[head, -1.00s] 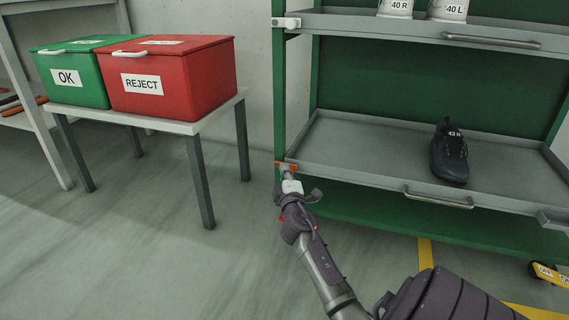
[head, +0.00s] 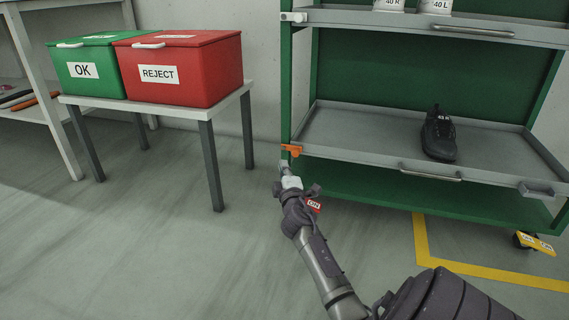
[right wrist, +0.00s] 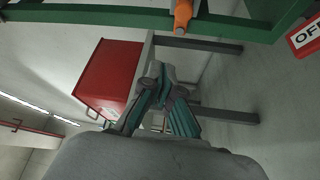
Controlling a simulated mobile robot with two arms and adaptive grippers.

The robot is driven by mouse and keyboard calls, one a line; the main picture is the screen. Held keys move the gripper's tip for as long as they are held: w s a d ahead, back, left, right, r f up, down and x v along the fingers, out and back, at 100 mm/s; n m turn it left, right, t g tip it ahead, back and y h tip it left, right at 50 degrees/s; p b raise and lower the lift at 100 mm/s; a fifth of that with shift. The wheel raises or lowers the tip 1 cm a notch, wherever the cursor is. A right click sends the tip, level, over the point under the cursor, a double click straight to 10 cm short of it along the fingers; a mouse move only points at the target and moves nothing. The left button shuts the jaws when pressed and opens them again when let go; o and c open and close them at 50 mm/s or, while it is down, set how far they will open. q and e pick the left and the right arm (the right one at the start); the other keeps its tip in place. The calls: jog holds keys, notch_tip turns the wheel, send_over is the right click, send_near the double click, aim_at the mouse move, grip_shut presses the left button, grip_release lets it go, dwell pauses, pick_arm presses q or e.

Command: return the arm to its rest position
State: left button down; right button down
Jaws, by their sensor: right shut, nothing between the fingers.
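My right arm (head: 325,265) reaches forward from the lower right in the head view. Its gripper (head: 284,166) is shut and empty, just below an orange latch (head: 291,150) at the rack's left front corner. In the right wrist view the shut fingers (right wrist: 160,82) show in the middle, with the orange latch (right wrist: 183,14) at the top, apart from them. My left gripper is not in view.
A green rack (head: 285,85) with grey shelves stands right, holding a black shoe (head: 438,136). A red-labelled part (head: 314,206) shows beside my wrist. A red REJECT box (head: 185,70) and green OK box (head: 84,68) stand on a table (head: 180,108). Floor between is clear.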

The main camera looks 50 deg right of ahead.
jog(key=shift+s+a+f, duration=0.15)
dwell(0.4)
